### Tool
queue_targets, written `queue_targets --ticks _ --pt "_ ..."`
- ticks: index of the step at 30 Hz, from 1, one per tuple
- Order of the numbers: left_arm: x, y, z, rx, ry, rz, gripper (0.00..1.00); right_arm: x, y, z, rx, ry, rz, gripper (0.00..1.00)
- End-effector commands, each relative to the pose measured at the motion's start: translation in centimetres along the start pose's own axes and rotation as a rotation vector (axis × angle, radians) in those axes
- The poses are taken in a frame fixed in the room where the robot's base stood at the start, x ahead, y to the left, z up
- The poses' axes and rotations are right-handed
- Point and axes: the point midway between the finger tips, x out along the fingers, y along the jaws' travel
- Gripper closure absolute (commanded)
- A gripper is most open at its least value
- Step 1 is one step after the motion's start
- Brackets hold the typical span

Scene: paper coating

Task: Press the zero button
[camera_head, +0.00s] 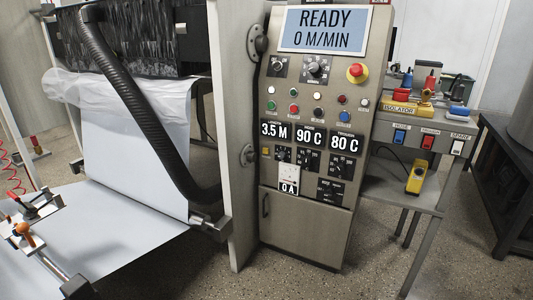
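The control panel (308,215) is a grey cabinet in the middle of the view. Several small coloured buttons stand in two rows on it, among them a green button (271,105), a red button (294,107) and a blue button (344,117). Below them the length counter (274,131) reads 3.5 M. A small yellow square button (265,151) sits under its left end. The labels at the buttons are too small to read, so I cannot tell which one is marked zero. Neither of my grippers is in view.
The screen (325,28) reads READY, 0 M/MIN. A red emergency stop (356,72) is at the panel's upper right. A thick black hose (140,105) and a white sheet (105,235) lie to the left. A side table (395,190) with switches and a yellow pendant (416,178) adjoins right.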

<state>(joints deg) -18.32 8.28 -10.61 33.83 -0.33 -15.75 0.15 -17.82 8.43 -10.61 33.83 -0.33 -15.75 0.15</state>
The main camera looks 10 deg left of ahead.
Motion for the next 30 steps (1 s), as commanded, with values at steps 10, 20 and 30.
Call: queue_targets --ticks 10,20,30 --pt "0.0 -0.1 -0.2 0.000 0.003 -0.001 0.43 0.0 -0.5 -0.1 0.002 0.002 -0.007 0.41" --pt "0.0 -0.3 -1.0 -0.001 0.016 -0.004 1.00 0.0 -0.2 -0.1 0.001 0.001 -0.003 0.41" --pt "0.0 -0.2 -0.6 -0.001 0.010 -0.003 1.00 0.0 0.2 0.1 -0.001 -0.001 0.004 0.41"
